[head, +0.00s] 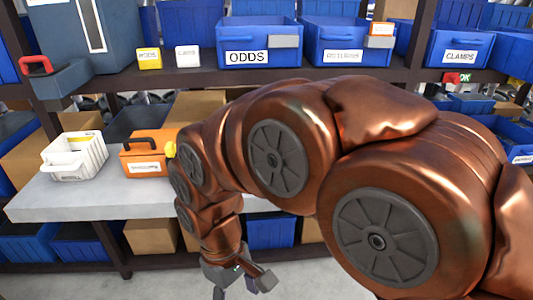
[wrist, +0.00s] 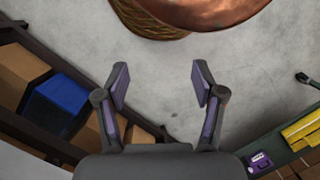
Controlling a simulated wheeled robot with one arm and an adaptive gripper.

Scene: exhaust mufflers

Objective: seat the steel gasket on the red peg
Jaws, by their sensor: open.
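My gripper (wrist: 161,84) is open and empty in the wrist view, its two fingers spread over bare grey floor. In the head view my gripper (head: 235,290) hangs low at the bottom edge, in front of the shelf and below the grey worktop. I cannot make out the steel gasket or the red peg in either view. My copper-coloured arm hides much of the worktop's right side in the head view.
The grey worktop (head: 100,203) holds a white basket (head: 75,157) and an orange bin (head: 147,165). Blue bins labelled ODDS (head: 258,42) and CLAMPS (head: 459,50) stand on the shelf above. The wrist view shows a green edge with yellow blocks (wrist: 302,130) at right.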

